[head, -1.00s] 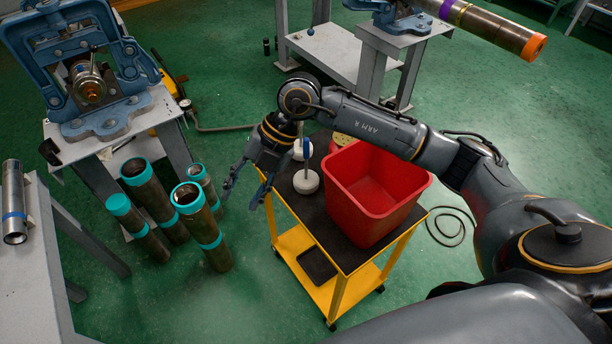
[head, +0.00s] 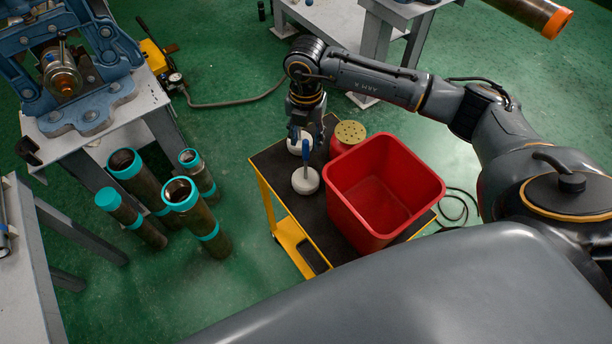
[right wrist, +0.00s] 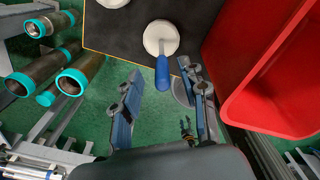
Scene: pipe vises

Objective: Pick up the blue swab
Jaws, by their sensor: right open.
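The blue swab has a round white base (head: 306,181) and an upright blue handle (head: 306,150), and stands on the cart's dark top. In the right wrist view its handle (right wrist: 162,73) points toward me and shows between my open fingers; its base (right wrist: 154,37) lies beyond them. My right gripper (head: 302,131) is open and points down over the cart. I cannot tell how far the fingertips are from the handle. A second white base (head: 298,145) stands behind, partly hidden by the gripper. My left gripper is not in view.
A red bin (head: 383,190) stands right of the swab on the yellow cart (head: 263,195); its wall is close to the right finger in the wrist view. A red canister (head: 348,134) with a perforated lid is behind. Several teal-banded pipes (head: 190,208) stand on the floor to the left.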

